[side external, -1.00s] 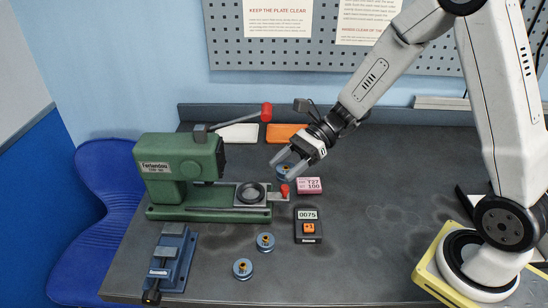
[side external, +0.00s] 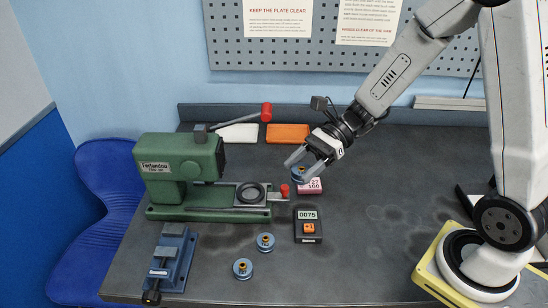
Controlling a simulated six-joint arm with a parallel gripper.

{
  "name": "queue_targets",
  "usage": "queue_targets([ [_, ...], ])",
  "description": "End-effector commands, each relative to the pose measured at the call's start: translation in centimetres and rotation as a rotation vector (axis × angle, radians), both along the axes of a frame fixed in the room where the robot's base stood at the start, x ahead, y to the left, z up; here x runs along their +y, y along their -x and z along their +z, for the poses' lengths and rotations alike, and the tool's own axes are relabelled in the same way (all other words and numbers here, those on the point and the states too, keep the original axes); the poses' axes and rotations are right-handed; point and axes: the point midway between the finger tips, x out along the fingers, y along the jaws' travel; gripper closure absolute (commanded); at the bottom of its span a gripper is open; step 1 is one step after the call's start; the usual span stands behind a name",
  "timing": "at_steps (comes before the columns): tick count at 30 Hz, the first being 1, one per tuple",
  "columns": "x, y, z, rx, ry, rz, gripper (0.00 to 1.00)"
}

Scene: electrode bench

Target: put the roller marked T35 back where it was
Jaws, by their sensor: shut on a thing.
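My gripper (side external: 299,168) is shut on a blue roller (side external: 298,174) with a brass-coloured centre. Two more blue rollers of the same kind, a farther one (side external: 265,242) and a nearer one (side external: 243,269), stand on the bench top in front of the green press. Marks on the rollers are too small to read, so I cannot tell which is T35.
The green press (side external: 168,165) with its round plate and red-knobbed handle stands at left. A blue vise (side external: 173,262) is in front of it. A dark meter (side external: 309,240) reads 0075. White (side external: 238,133) and orange (side external: 288,134) trays lie behind. The bench right of the meter is clear.

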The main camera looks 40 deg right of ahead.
Motion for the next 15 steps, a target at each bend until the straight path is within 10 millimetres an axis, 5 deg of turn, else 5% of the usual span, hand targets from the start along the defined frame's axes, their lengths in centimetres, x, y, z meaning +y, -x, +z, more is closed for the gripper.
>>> queue_targets([
  [8,0.7,0.1,-0.4,0.001,-0.001,0.004,1.0],
  [15,3.7,0.7,-2.4,0.005,-0.001,0.008,1.0],
])
